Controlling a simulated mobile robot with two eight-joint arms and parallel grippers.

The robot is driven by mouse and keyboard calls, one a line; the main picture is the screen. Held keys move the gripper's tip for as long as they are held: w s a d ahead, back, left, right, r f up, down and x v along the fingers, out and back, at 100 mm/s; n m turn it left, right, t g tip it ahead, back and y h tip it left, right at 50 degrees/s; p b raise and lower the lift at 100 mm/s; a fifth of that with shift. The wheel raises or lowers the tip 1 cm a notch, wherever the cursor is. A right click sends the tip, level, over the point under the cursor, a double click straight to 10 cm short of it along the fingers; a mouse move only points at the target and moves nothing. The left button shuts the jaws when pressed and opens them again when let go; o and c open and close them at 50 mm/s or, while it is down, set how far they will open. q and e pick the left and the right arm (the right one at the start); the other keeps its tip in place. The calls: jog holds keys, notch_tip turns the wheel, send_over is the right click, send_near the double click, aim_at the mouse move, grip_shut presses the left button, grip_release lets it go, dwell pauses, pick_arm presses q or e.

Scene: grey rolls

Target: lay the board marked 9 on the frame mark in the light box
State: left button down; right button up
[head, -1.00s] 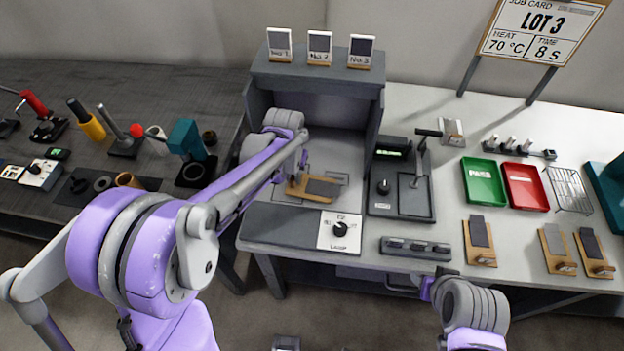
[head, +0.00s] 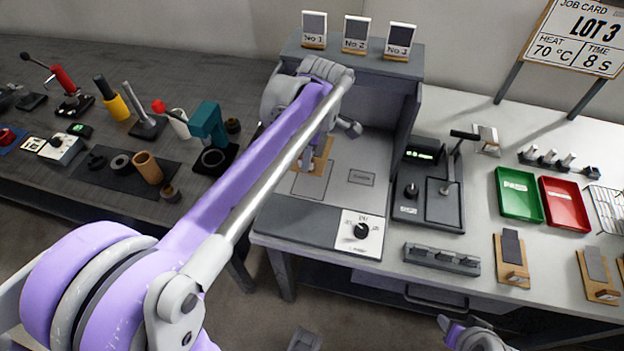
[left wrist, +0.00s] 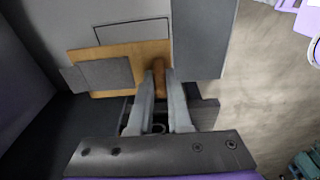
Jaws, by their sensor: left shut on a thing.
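My left gripper (head: 316,150) is inside the light box (head: 403,105), partly hidden behind my forearm. It is shut on the peg handle (left wrist: 159,76) of a tan wooden board (left wrist: 120,54) with a dark grey swatch (left wrist: 104,73). In the head view only part of the board (head: 325,153) shows, and its number cannot be read. An outlined frame mark (head: 310,184) is on the box floor beside the board. In the left wrist view the board partly overlaps a thin outline (left wrist: 97,35). Whether the board touches the floor cannot be told. My right gripper (head: 447,323) is at the lower edge, unclear.
A small labelled rectangle (head: 361,178) lies on the box floor to the right. The lamp knob (head: 361,231) is on the front sill. A press-like device (head: 430,190), a green tray (head: 519,195), a red tray (head: 565,204) and boards (head: 511,260) stand to the right.

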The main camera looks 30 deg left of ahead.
aim_at(307, 191)
pick_arm(q)
notch_tip(307, 191, down, 10)
jog(key=shift+r+b, duration=0.2)
jog(key=shift+b, duration=0.25)
jog(key=shift+f, duration=0.2)
jog(key=c, duration=0.9)
grip_release()
jog(key=shift+o, duration=0.2)
